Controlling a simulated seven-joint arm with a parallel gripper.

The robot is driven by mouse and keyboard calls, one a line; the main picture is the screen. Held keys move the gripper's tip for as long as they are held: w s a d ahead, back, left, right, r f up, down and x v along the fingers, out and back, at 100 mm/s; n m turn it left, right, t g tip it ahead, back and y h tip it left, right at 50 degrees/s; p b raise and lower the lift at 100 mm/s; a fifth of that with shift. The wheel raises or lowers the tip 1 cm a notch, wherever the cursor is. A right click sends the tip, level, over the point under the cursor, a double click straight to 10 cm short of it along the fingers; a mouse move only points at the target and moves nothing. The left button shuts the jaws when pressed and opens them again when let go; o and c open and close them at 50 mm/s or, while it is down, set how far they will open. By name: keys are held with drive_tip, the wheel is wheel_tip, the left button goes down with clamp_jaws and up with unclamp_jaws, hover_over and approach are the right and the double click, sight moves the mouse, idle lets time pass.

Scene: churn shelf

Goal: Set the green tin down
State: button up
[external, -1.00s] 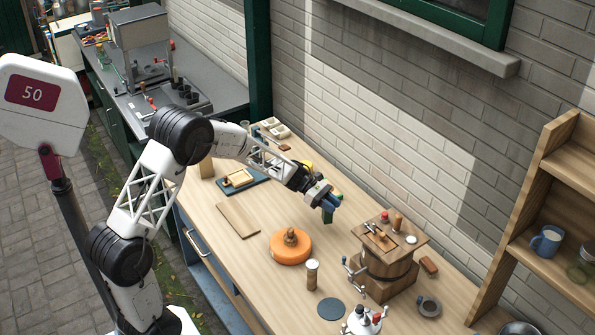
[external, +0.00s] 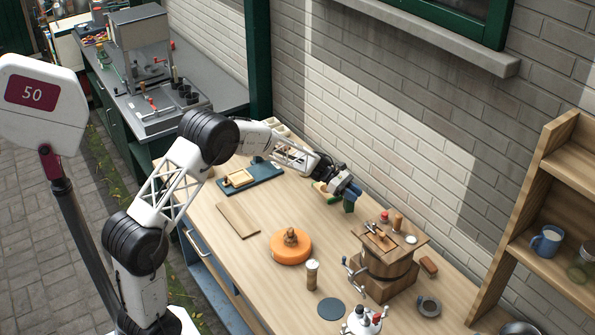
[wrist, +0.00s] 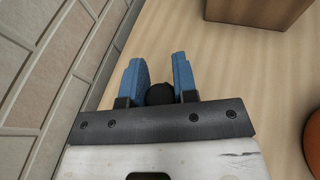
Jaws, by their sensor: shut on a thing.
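The green tin (external: 349,207) hangs below the blue fingertips of my gripper (external: 350,190), close to the brick wall. My gripper is shut on it and points downward at a slant. In the wrist view a round black top (wrist: 160,94), which seems to be the tin's, sits between the two blue fingers. The tin's green body is hidden there. I cannot tell whether its base touches the worktop (external: 230,193).
The wooden churn (external: 385,268) stands in front and to the right of the tin. An orange round block (external: 290,247) lies nearer the middle. A yellow-and-green thing (external: 325,192) is just left of the tin. Bare worktop lies between these.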

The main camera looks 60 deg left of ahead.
sight(352, 211)
drive_tip(key=shift+f, duration=0.15)
drive_tip(key=shift+f, duration=1.65)
drive_tip(key=shift+f, duration=0.15)
drive_tip(key=o, duration=1)
drive_tip(key=shift+c, duration=0.2)
